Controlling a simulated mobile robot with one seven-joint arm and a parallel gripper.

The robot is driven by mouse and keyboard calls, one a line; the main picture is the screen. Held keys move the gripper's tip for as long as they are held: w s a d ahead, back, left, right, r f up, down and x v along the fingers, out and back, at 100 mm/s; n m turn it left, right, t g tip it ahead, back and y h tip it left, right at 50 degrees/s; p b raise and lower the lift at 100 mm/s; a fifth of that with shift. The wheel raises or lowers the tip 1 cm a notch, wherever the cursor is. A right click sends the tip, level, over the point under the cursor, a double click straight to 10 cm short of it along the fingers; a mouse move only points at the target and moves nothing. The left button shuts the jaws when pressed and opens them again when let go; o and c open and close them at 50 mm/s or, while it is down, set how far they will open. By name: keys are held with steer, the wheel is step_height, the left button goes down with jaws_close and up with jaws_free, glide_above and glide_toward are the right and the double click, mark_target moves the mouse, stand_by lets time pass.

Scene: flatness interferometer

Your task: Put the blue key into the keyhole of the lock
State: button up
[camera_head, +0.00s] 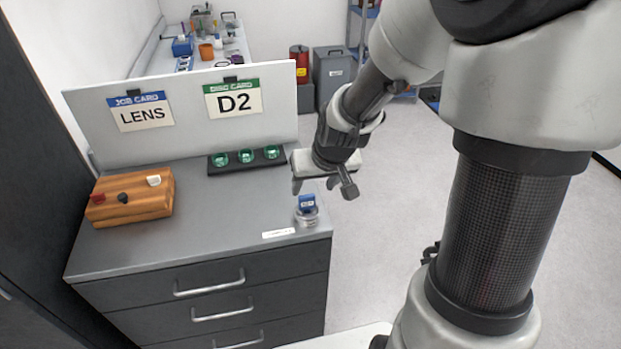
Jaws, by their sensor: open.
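A small blue piece (307,202), which looks like the blue key's head, stands upright in a round clear or metallic holder (306,218) at the right front corner of the grey cabinet top. Whether that holder is the lock, I cannot tell; no keyhole can be made out. My gripper (323,188) is open, its two fingers spread and pointing down. In the picture it is just above and slightly right of the blue piece, apart from it, with nothing visible between the fingers.
A wooden block (130,208) with red, black and white pieces stands at the cabinet's left. A dark tray (217,171) with green discs lies at the back, before a board (185,135) with LENS and D2 cards. The cabinet top's (215,225) middle is clear.

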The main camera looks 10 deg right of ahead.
steer(key=p+v, duration=0.4)
steer(key=v, duration=0.6)
steer(key=shift+r, duration=0.15)
steer(key=shift+s+r, duration=0.1)
steer(key=shift+r, duration=0.05)
